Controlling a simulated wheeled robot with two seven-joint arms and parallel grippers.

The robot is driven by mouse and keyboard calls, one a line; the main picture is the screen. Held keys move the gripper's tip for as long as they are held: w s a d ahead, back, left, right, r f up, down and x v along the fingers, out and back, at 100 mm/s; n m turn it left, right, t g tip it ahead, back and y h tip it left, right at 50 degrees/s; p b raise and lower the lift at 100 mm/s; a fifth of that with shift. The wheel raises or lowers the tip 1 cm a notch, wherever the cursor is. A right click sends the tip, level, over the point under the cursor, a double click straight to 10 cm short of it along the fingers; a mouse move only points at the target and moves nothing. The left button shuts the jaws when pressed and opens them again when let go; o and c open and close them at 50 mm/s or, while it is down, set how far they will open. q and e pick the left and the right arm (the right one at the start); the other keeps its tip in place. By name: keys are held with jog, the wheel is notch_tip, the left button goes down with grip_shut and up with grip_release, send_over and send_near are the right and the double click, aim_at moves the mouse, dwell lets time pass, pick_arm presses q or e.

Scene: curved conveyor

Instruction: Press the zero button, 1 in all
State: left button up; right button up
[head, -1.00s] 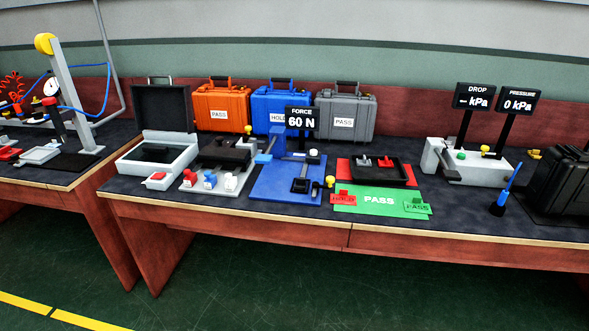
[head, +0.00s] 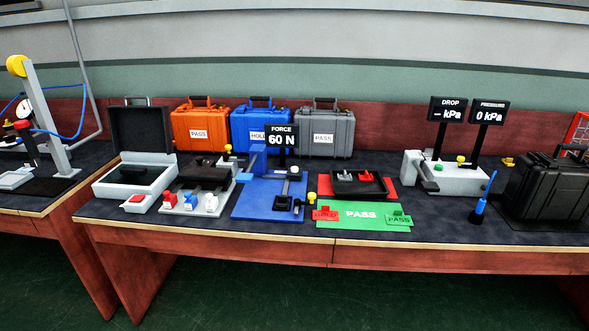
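No button with a readable "zero" label shows. A blue force fixture (head: 249,209) stands mid-table, with a display (head: 281,136) reading "FORCE 60 N". On the fixture are a black clamp-like part and a small white round piece (head: 295,170); I cannot tell if it is a button. A yellow knob (head: 310,198) stands at the fixture's right edge. Neither of my grippers is in view.
An open grey case (head: 123,190) with a red button (head: 136,199) stands at the left. Orange (head: 200,120), blue (head: 239,122) and grey (head: 324,118) cases line the back. A green PASS mat (head: 362,226) lies in front, and a black case (head: 550,187) at the right. Green floor is clear.

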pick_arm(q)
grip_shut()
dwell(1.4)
